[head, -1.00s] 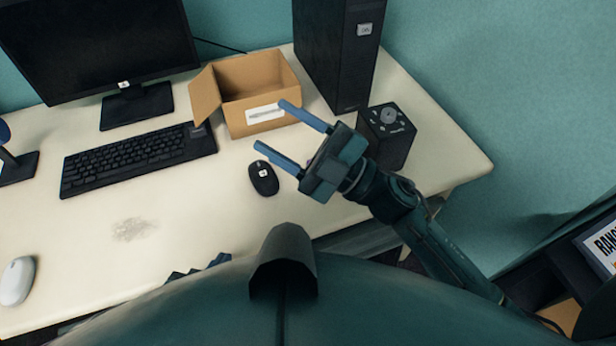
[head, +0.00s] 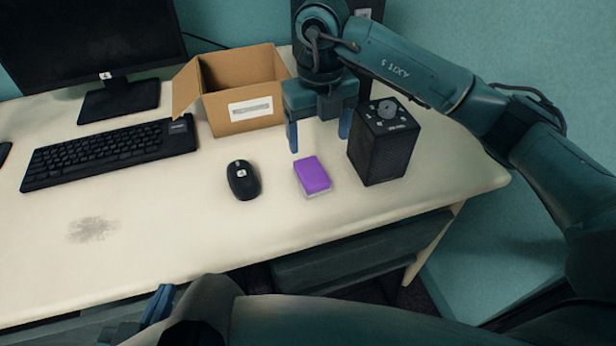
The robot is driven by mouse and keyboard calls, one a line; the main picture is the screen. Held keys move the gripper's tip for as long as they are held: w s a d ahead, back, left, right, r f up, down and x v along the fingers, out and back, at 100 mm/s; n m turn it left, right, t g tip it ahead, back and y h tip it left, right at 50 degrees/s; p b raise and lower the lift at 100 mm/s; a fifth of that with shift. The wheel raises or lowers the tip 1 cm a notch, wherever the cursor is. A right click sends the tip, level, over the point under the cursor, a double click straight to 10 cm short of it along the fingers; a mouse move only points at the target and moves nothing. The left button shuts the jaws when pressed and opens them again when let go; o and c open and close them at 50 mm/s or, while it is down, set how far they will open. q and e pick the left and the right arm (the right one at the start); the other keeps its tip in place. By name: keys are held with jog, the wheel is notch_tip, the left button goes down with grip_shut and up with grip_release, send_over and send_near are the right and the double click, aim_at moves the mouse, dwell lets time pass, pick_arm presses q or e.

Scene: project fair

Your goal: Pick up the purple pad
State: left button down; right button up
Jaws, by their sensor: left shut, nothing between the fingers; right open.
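The purple pad (head: 312,175) is a small block with a purple top and a pale lower layer. It lies on the desk between the black mouse and the black speaker box. My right gripper (head: 319,143) is open and empty, pointing down, with its blue fingers just behind and above the pad, apart from it. My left gripper (head: 158,305) shows only partly at the bottom edge, below the desk's front edge; its blue fingers are together and hold nothing.
The black mouse (head: 242,180) lies left of the pad, and the black speaker box (head: 383,142) stands close on its right. An open cardboard box (head: 241,90), a keyboard (head: 108,153) and a monitor (head: 90,40) stand behind.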

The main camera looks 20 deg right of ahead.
send_over(313, 174)
jog(key=f, duration=0.5)
jog(key=shift+s+d+f, duration=0.1)
jog(key=shift+d+f, duration=0.15)
jog(key=shift+d, duration=0.15)
jog(key=shift+a+f+b, duration=0.2)
jog(key=shift+f+b, duration=0.05)
jog(key=shift+f, duration=1.15)
jog(key=shift+a+f+b, duration=0.2)
jog(key=shift+f, duration=1.15)
jog(key=c, duration=1)
